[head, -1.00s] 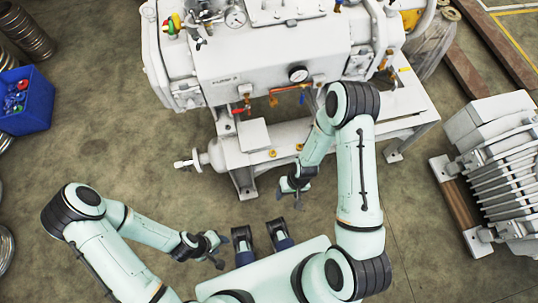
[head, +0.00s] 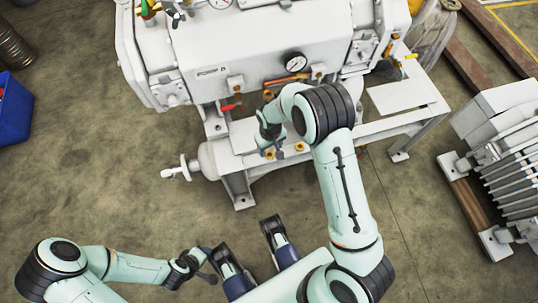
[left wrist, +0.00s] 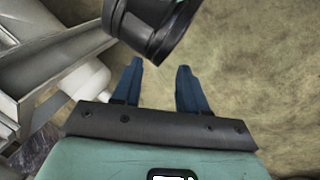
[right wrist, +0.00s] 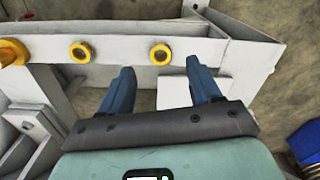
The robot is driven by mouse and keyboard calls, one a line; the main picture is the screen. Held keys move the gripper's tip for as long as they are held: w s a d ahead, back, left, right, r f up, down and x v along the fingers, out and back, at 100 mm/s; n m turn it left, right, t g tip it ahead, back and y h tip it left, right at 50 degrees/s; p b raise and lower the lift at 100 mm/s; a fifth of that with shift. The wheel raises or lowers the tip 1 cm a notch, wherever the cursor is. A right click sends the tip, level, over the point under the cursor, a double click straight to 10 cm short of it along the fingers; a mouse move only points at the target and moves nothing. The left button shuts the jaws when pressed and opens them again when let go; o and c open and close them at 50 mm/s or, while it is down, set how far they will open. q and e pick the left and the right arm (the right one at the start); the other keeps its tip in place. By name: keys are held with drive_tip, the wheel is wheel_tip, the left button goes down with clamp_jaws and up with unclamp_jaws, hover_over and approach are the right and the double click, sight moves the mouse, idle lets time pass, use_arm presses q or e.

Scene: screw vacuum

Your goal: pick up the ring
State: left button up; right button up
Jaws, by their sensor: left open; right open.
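Small yellow rings sit on the white beam of the machine's frame. In the right wrist view one ring (right wrist: 161,54) lies just beyond and between my right fingertips, and another ring (right wrist: 80,53) lies to its left. In the head view, one ring (head: 299,146) shows right of my right gripper (head: 272,152), which is over the beam, pointing down. The right gripper (right wrist: 160,66) is open and empty. My left gripper (head: 208,264) is open and empty over the floor, low in the head view; its fingers (left wrist: 160,65) show apart in the left wrist view.
The white machine (head: 240,60) with gauge and red-handled valve stands behind the beam. A larger yellow part (right wrist: 12,52) is at the beam's left in the right wrist view. A blue bin (head: 14,110) is at left, a ribbed grey unit (head: 510,150) at right.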

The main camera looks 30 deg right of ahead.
sight(269, 154)
drive_tip(key=shift+w+f+b, duration=0.2)
drive_tip(key=shift+f+b, duration=0.65)
drive_tip(key=shift+f, duration=1.9)
use_arm(q)
drive_tip(key=w+f, duration=0.1)
drive_tip(key=w+a+f, duration=0.1)
drive_tip(key=shift+w+a+t, duration=0.2)
drive_tip(key=shift+w+t, duration=0.2)
use_arm(e)
drive_tip(key=c, duration=1.1)
